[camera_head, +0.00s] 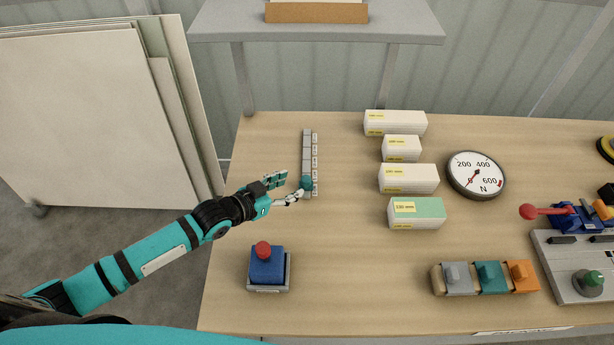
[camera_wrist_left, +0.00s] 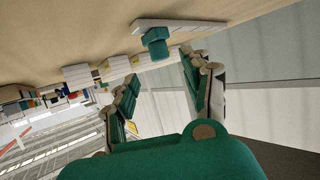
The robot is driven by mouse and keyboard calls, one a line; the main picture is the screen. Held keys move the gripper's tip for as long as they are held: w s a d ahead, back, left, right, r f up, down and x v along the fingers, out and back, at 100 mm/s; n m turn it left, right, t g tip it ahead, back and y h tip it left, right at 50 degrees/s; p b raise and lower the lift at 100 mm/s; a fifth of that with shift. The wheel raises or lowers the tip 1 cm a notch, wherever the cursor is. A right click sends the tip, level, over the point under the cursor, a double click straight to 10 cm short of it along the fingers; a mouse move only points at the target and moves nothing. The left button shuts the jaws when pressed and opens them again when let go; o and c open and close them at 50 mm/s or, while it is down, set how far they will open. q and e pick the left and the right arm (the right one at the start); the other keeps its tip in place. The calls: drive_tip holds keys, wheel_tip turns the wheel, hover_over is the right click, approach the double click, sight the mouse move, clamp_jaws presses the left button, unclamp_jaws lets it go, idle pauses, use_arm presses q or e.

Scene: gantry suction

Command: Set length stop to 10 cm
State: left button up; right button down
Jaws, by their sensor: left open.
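The length stop is a narrow grey scale strip (camera_head: 307,150) with small labels, lying lengthwise on the workbench. A teal slider knob (camera_head: 306,183) sits near its front end. The label numbers are too small to read. My left gripper (camera_head: 287,187) is open, just left of the knob, with its fingers pointing towards it. In the left wrist view the teal knob (camera_wrist_left: 155,43) stands out from the pale strip (camera_wrist_left: 185,24), beyond the gap between the fingertips (camera_wrist_left: 162,72). No contact is clear. My right gripper is not in view.
Several labelled white blocks (camera_head: 408,179) and a round gauge (camera_head: 476,175) are to the right. Grey, teal and orange switches (camera_head: 488,277) sit at the front right. Bench between is clear.

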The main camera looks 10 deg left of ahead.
sight(304, 181)
use_arm(q)
drive_tip(key=x, duration=0.3)
drive_tip(key=shift+w+d, duration=0.15)
drive_tip(key=shift+w, duration=0.2)
drive_tip(key=shift+x, duration=1.2)
drive_tip(key=shift+w+d+f, duration=0.2)
drive_tip(key=shift+w+f, duration=0.05)
drive_tip(key=shift+w+d+f, duration=0.15)
drive_tip(key=shift+w, duration=0.05)
drive_tip(key=c, duration=1)
drive_tip(key=shift+s, duration=0.1)
clamp_jaws()
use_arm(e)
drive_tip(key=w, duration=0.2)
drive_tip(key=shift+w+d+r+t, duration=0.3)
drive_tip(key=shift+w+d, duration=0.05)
use_arm(q)
drive_tip(key=shift+f, duration=0.1)
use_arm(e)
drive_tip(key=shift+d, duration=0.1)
